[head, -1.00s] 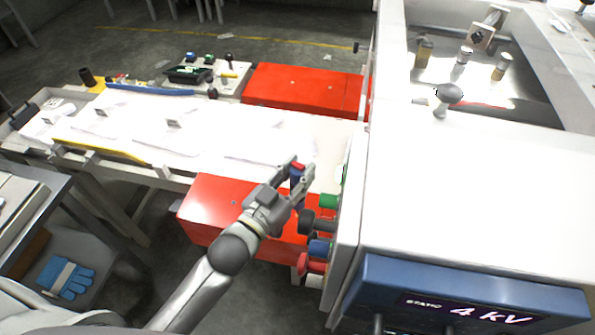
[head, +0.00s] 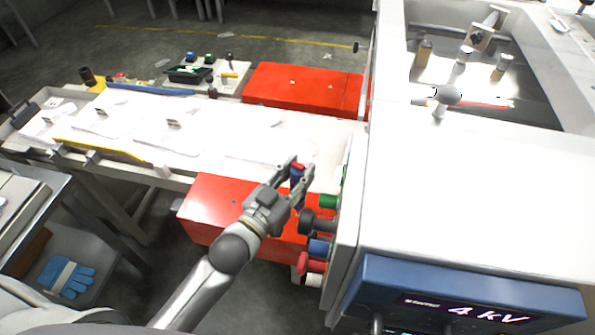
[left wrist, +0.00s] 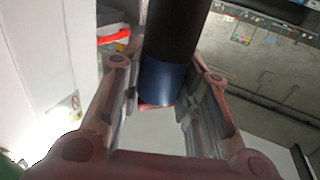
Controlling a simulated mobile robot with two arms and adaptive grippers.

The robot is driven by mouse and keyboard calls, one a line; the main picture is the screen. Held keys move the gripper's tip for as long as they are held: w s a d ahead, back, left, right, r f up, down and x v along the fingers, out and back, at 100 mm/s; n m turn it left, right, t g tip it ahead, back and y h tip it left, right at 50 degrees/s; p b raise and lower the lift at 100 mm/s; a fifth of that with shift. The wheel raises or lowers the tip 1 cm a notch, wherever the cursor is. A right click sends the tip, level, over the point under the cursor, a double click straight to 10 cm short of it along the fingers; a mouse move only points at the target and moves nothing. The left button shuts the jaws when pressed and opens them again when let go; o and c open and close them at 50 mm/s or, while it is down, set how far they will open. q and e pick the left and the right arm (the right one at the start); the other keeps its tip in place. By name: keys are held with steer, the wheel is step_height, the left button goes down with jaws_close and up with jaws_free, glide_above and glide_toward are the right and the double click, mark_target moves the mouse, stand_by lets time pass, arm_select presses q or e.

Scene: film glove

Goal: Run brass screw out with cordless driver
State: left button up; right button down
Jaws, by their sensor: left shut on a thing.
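My left gripper (head: 302,170) is at the middle of the head view, beside the white machine's left side. It is shut on a dark tool with a blue band and a red end (head: 297,168). In the left wrist view the dark and blue cylinder (left wrist: 160,82) stands between the two fingers; I take it for the cordless driver, but its tip is hidden. I cannot make out a brass screw in either view. My right gripper is not in view.
Green (head: 328,201), black (head: 318,222), blue (head: 320,248) and red (head: 312,265) knobs stick out of the machine's side close to my gripper. Red boxes (head: 305,88) flank the white belt table (head: 225,125). A blue glove (head: 66,277) lies at lower left.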

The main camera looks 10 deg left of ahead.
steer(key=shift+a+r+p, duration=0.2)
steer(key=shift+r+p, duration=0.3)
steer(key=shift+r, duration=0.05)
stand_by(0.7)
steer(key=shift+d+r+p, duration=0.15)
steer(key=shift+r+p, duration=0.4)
steer(key=shift+p, duration=0.05)
stand_by(0.9)
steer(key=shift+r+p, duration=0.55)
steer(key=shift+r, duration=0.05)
stand_by(4.7)
